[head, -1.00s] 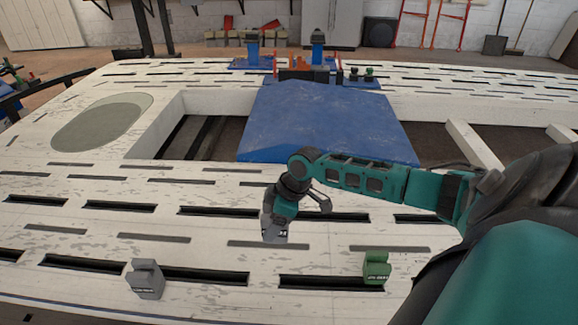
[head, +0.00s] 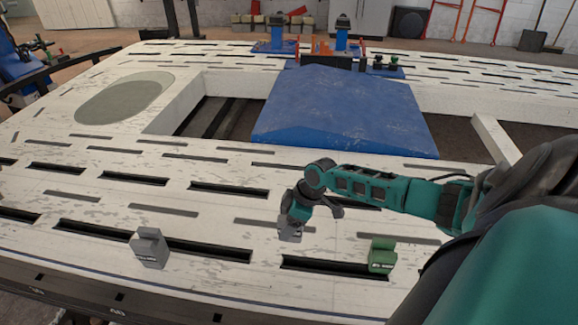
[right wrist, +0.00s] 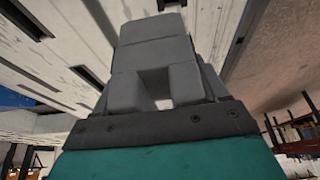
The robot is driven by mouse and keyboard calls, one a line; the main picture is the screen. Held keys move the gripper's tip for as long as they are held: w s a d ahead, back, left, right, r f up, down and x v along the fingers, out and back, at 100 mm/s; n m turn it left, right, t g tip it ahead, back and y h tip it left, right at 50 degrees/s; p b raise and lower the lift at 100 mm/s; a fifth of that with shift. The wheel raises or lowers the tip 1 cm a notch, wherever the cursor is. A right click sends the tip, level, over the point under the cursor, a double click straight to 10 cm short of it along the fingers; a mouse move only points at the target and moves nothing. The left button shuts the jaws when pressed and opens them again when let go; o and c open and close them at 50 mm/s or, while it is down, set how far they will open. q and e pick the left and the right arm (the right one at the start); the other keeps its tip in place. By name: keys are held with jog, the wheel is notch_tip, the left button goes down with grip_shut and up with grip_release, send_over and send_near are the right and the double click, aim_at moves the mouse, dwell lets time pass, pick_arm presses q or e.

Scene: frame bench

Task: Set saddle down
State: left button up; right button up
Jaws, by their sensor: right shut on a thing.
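My right gripper (head: 292,220) is shut on a grey saddle (head: 290,233), which hangs under it over the white slotted bench top (head: 110,215). The right wrist view shows this saddle as a grey block (right wrist: 155,50) at the fingers (right wrist: 155,92). I cannot tell whether its lower end touches the bench. A second grey saddle (head: 149,248) stands on the bench to the left, near the front edge. A green saddle (head: 382,255) stands to the right, at the right end of a dark slot (head: 325,269). My left gripper is not in view.
A blue sloped panel (head: 342,112) lies behind the gripper, beside an opening in the bench. Blue fixtures (head: 340,38) stand at the far side. The bench between the grey and green saddles is clear apart from slots.

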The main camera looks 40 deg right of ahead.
notch_tip(320, 180, down, 6)
jog(key=shift+w+r+b, duration=0.1)
jog(key=shift+r+b, duration=0.1)
jog(key=shift+b, duration=0.7)
notch_tip(320, 180, down, 3)
jog(key=shift+f+b, duration=0.2)
jog(key=shift+b, duration=0.65)
jog(key=shift+f, duration=0.5)
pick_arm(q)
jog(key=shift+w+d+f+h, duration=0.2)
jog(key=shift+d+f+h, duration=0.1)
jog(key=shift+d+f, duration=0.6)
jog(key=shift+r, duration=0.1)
